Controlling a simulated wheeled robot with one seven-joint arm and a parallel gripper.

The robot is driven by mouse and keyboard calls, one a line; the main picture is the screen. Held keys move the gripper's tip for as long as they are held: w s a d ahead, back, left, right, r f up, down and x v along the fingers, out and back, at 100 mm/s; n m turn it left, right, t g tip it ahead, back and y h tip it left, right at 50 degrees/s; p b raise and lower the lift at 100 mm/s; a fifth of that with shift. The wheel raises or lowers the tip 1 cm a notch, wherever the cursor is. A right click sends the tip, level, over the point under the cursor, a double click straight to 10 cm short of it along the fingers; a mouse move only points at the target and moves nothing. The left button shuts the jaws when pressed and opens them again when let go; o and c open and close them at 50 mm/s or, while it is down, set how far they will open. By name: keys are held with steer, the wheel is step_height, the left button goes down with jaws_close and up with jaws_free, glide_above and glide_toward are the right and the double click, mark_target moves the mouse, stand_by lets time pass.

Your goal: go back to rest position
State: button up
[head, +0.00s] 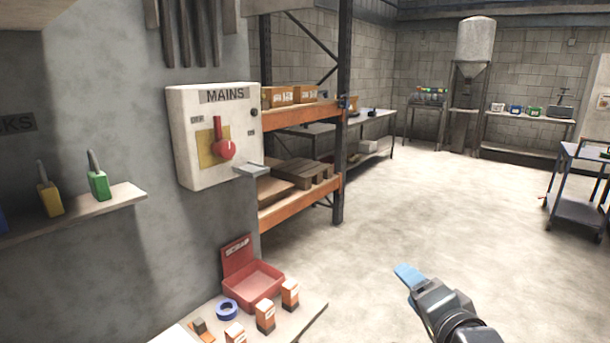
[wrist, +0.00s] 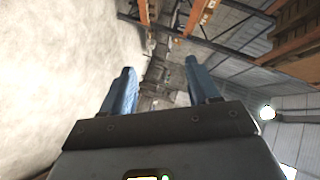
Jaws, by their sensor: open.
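My gripper (head: 409,277) is at the lower right of the head view, over the open floor and apart from everything around it. In the wrist view its two blue fingers (wrist: 158,85) stand wide apart with nothing between them. The wrist view is tilted and shows floor on the left and shelving on the upper right.
A MAINS switch box (head: 215,135) with a red handle (head: 223,148) is on the wall at left. Below it, a ledge (head: 308,315) holds a red scrap bin (head: 257,283), blue tape (head: 227,309) and small boxes. An orange-beamed rack (head: 300,113) stands behind. The floor (head: 450,205) is clear.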

steer(key=s+d+f+n+h, duration=0.1)
steer(key=s+d+f+n, duration=0.15)
steer(key=s, duration=0.55)
steer(key=s+d+f+n, duration=0.1)
steer(key=s+f, duration=0.3)
steer(key=s, duration=0.4)
steer(key=s+d+f+n+h, duration=0.1)
steer(key=s+f+n, duration=0.1)
steer(key=s+f, duration=0.35)
steer(key=s+r+n, duration=0.3)
steer(key=s+r, duration=0.1)
steer(key=s, duration=0.8)
steer(key=s+a+r+n, duration=0.1)
steer(key=s+r+n, duration=0.2)
steer(key=s, duration=0.9)
steer(key=shift+a+r, duration=0.3)
steer(key=shift+r, duration=0.3)
